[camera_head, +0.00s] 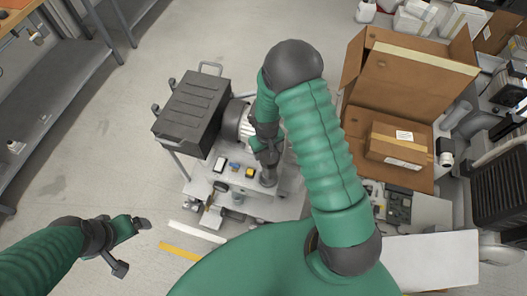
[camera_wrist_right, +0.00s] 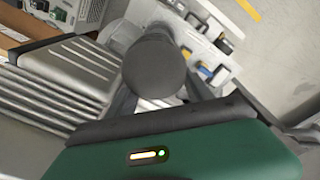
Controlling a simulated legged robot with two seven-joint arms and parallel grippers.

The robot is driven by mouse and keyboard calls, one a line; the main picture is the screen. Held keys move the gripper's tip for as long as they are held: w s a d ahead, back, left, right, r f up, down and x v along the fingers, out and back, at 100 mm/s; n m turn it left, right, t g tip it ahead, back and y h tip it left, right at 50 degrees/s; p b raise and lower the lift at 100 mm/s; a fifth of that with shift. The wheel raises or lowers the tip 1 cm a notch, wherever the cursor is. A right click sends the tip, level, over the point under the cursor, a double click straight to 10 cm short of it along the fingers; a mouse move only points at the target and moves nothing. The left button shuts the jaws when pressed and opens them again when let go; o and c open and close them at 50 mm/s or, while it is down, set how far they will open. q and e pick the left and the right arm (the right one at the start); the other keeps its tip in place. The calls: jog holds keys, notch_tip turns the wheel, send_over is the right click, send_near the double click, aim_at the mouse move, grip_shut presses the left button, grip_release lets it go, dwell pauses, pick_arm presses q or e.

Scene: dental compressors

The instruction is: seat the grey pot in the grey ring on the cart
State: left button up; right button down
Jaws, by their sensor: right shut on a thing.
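My right gripper (camera_head: 267,158) is over the right part of the cart (camera_head: 225,190), pointing down. It is shut on the grey pot (camera_head: 268,178), a dark grey cylinder. In the right wrist view the pot's round dark end (camera_wrist_right: 155,66) shows between the fingers. I cannot tell whether the pot's lower end touches the cart top. The grey ring cannot be made out clearly; the pot, gripper or arm may hide it. My left gripper (camera_head: 133,245) is at the lower left, off the cart, open and empty, with its fingers apart.
A dark ribbed compressor housing (camera_head: 193,108) stands on the cart's back left. Small blue and yellow parts (camera_head: 249,172) lie left of the pot. An open cardboard box (camera_head: 390,110) and a cluttered bench are at the right. A shelf (camera_head: 60,95) is at the left; floor between is clear.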

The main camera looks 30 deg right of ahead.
jog(key=f+b, duration=0.1)
jog(key=f, duration=0.1)
jog(key=f+b, duration=0.1)
jog(key=f, duration=0.1)
jog(key=shift+d+f+b, duration=0.1)
jog(key=shift+d+b, duration=0.25)
jog(key=shift+a+f, duration=0.15)
jog(key=shift+a, duration=0.5)
jog(key=shift+d, duration=0.45)
pick_arm(q)
jog(key=x, duration=0.3)
jog(key=shift+s+f, duration=0.3)
pick_arm(e)
jog(key=shift+w+a, duration=0.1)
jog(key=shift+a, duration=0.25)
pick_arm(q)
jog(key=shift+d, duration=0.2)
pick_arm(e)
jog(key=shift+d, duration=0.1)
pick_arm(q)
jog(key=shift+a+r, duration=0.1)
jog(key=shift+f+b, duration=0.35)
jog(key=shift+f, duration=0.05)
pick_arm(e)
jog(key=shift+f, duration=0.5)
